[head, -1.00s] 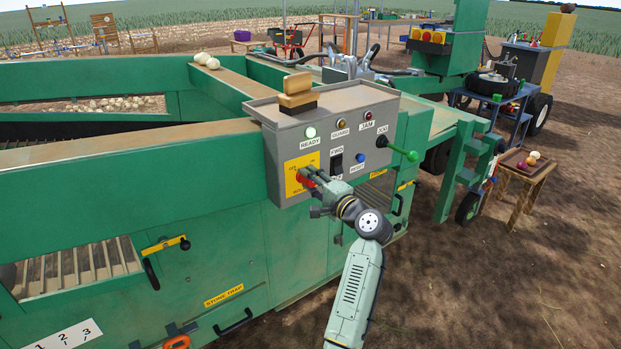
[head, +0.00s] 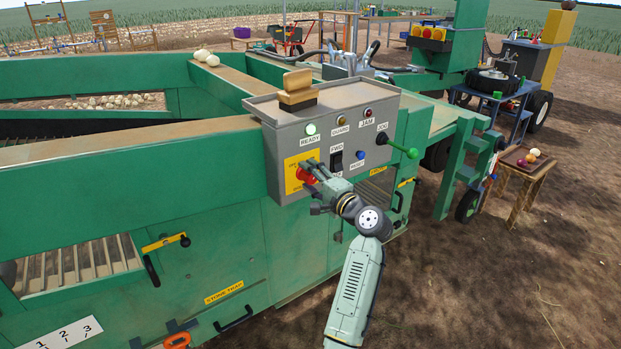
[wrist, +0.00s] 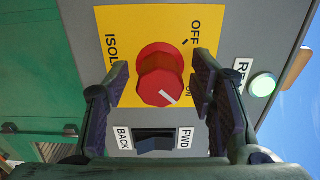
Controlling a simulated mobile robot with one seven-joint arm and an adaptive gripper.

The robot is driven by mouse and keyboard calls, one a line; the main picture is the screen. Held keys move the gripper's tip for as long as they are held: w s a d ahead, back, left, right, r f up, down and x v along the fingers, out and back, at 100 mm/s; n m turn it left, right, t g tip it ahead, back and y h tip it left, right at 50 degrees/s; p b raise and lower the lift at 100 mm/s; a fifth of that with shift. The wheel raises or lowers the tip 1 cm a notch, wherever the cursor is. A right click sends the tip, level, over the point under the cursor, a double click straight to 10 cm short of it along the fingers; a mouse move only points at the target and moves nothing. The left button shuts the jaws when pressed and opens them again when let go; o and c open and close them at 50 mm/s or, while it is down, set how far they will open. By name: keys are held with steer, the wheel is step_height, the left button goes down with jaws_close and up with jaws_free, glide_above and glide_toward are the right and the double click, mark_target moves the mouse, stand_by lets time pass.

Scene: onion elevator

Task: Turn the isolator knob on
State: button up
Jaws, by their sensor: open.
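The red isolator knob (wrist: 160,76) sits on a yellow plate (wrist: 125,20) on the grey panel. In the wrist view its white mark is at the lower right. OFF is printed at the upper right of the plate; an ON label at the right is partly behind a finger. My gripper (wrist: 162,80) is open, one finger on each side of the knob, with small gaps visible. In the head view the knob (head: 308,173) is partly hidden by my gripper (head: 315,176) at the panel's lower left.
The READY lamp (head: 311,129) glows green. A black FWD/BACK switch (head: 336,162), a blue button (head: 360,155) and a green-tipped JOG lever (head: 410,152) sit close to the right. A wooden-topped block (head: 297,91) stands on the panel box (head: 275,112).

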steer(key=v, duration=1.2)
